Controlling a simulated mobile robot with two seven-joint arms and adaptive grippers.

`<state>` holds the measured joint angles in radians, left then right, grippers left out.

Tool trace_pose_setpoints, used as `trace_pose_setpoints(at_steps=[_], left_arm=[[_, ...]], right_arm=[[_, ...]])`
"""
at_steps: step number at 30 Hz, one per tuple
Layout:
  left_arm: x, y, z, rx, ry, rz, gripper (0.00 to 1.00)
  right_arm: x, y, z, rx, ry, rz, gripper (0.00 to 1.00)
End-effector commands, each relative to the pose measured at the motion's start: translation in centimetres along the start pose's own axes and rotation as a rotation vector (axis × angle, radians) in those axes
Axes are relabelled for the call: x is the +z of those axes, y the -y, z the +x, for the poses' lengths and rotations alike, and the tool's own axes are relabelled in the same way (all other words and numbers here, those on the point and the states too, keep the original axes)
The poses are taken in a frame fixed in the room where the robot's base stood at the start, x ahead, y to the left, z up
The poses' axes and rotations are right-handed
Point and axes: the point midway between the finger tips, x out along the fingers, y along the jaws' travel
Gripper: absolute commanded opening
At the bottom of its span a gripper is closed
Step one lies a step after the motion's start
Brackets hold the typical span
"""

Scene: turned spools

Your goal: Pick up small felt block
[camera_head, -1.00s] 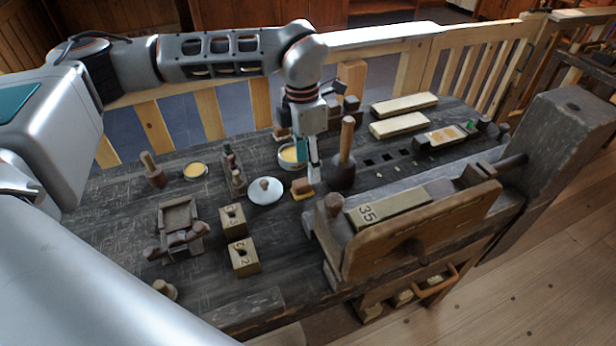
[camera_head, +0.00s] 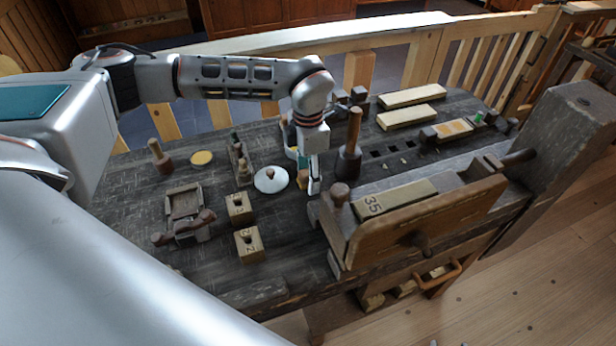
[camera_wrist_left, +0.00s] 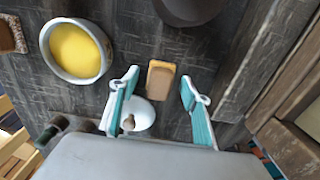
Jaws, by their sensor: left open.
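The small felt block (camera_head: 302,181) is a small tan piece with a yellow edge. It lies on the dark bench, partly hidden by my left gripper (camera_head: 313,187) in the head view. In the left wrist view the felt block (camera_wrist_left: 160,82) shows between the two teal-and-white fingers, with a gap on each side. My left gripper is open and empty, pointing down at the block. My right gripper is in neither view.
A white lid with a knob (camera_head: 271,180) lies left of the block. A bowl of yellow stuff (camera_wrist_left: 75,51) and a dark mallet (camera_head: 349,160) stand close by. The wooden vise (camera_head: 420,225) fills the bench front right.

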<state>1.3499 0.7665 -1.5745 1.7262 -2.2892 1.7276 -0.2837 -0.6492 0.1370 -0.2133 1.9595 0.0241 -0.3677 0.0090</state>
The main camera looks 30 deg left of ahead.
Motion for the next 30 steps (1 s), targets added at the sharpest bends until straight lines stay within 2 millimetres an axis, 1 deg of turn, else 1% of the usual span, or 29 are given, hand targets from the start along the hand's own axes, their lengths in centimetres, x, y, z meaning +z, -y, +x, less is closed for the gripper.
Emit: trace_pose_setpoints(at_steps=[1, 2, 3, 6, 10, 11, 17, 20, 23, 26, 29, 30], left_arm=[[0.0, 0.0, 0.0, 0.0, 0.0, 0.0, 0.47], [0.0, 0.0, 0.0, 0.0, 0.0, 0.0, 0.45], [0.0, 0.0, 0.0, 0.0, 0.0, 0.0, 0.34], [0.0, 0.0, 0.0, 0.0, 0.0, 0.0, 0.09], [0.0, 0.0, -0.1, 0.0, 0.0, 0.0, 0.09], [0.0, 0.0, -0.1, 0.0, 0.0, 0.0, 0.06], [0.0, 0.0, -0.2, 0.0, 0.0, 0.0, 0.06], [0.0, 0.0, -0.6, 0.0, 0.001, -0.001, 0.06], [0.1, 0.0, -1.4, 0.0, 0.001, -0.001, 0.06], [0.1, -0.1, -2.9, 0.001, 0.003, 0.0, 0.06], [0.1, -0.1, -4.9, 0.003, 0.004, -0.001, 0.06], [0.1, -0.1, -5.9, 0.003, 0.005, -0.001, 0.06]], right_arm=[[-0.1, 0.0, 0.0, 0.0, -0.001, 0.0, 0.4], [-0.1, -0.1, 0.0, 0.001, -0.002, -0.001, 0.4], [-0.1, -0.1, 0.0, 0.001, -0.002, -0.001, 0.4], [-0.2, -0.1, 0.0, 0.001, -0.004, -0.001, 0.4], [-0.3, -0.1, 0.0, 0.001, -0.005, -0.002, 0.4], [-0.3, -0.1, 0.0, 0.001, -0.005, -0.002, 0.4], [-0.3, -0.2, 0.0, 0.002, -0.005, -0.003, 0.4], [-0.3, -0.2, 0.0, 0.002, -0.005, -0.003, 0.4], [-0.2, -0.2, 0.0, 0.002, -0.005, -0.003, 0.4], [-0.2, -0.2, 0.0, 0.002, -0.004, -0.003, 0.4], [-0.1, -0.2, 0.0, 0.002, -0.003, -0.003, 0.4], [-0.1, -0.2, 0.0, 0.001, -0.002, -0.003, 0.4]])
